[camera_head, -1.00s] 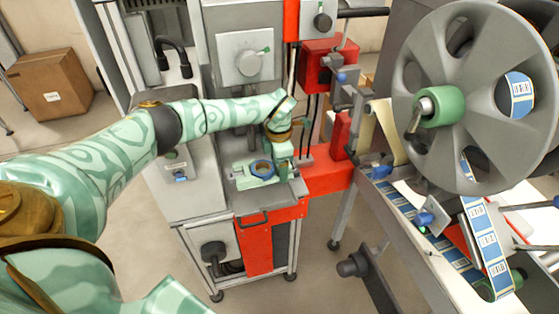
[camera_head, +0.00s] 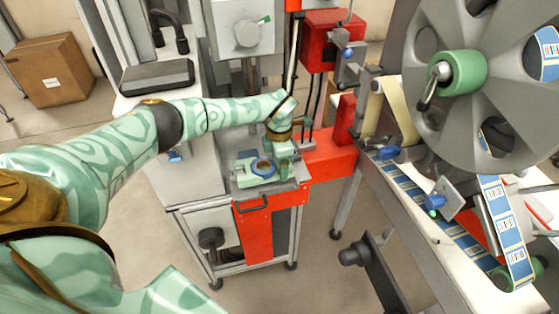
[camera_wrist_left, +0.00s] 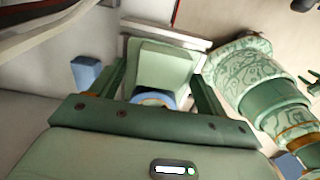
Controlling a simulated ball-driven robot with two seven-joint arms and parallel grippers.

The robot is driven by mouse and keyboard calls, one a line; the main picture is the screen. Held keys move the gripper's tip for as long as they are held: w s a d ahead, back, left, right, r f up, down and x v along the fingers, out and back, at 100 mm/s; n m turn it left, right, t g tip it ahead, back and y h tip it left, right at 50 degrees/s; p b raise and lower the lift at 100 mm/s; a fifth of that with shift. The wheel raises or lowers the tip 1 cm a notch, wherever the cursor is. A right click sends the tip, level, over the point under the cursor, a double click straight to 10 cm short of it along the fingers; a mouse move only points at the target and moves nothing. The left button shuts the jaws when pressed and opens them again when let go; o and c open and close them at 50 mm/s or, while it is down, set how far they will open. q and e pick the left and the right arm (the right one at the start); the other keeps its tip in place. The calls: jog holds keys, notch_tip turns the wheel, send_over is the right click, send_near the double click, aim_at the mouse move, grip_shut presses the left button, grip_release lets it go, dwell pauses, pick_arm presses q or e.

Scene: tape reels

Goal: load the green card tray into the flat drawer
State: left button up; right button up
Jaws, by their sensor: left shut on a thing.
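The green card tray (camera_head: 246,178) is pale green with a blue ring on it. It shows at the cabinet's top front in the head view and between my fingers in the wrist view (camera_wrist_left: 163,66). My left gripper (camera_head: 281,153) is shut on it; its dark green fingers (camera_wrist_left: 160,85) lie along two opposite sides. The flat drawer (camera_head: 291,187) seems to be the shallow grey metal surface under the tray, above a black handle on the red front. I cannot tell whether the tray touches it.
A red block (camera_head: 328,152) with upright pegs adjoins the drawer's right side. A large grey reel (camera_head: 425,40) and a blue label strip (camera_head: 430,222) stand to the right. A grey cabinet (camera_head: 182,188) is close on the left. Bare floor (camera_head: 140,255) lies in front.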

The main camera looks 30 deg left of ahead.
pick_arm(q)
jog(key=shift+f, duration=0.35)
